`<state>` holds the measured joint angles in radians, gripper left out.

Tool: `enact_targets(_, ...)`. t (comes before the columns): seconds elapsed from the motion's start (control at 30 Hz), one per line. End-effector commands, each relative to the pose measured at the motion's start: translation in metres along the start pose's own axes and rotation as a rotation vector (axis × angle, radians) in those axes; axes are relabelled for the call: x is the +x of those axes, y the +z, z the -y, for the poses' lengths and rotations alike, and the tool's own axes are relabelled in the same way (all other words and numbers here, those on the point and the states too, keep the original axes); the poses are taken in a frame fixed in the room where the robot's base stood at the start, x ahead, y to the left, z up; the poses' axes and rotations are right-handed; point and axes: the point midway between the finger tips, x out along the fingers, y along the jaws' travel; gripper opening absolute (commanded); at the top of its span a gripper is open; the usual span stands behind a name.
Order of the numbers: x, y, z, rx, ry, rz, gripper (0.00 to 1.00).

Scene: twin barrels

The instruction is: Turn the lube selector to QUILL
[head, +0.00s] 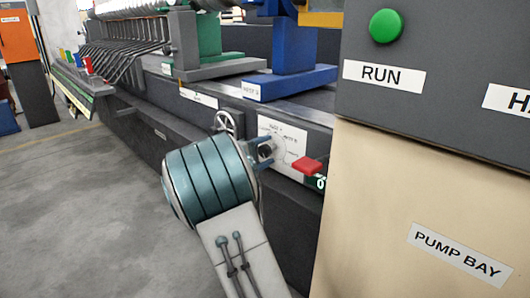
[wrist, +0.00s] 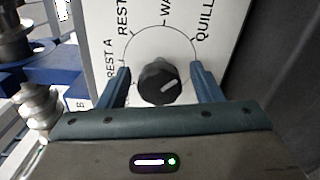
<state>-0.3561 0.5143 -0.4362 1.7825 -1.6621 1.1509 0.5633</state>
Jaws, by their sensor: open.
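The lube selector is a black round knob (wrist: 158,83) on a white plate (wrist: 150,25), with an arc of labels above it. The QUILL label (wrist: 205,22) is at the upper right; REST and WA labels, partly cut off, stand left of it. My gripper (wrist: 163,85) is open, one finger on each side of the knob, with visible gaps. In the head view my gripper (head: 262,154) is at the plate (head: 290,135), and the dark knob shows between the fingers.
A red handle (head: 308,165) sticks out just right of the plate. A handwheel (head: 228,122) is to its left. The beige PUMP BAY cabinet (head: 400,220) with a RUN button (head: 386,26) stands close on the right. Open floor (head: 80,220) lies left.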

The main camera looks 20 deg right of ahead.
Motion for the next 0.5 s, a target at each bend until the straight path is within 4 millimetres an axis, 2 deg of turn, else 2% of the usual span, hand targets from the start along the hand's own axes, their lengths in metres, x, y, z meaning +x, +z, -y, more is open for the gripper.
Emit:
enact_targets(0.17, -0.018, 0.0, -0.003, 0.0, -0.001, -0.003, 0.59)
enact_targets(0.5, -0.095, -0.001, -0.003, -0.002, 0.0, -0.005, 0.59)
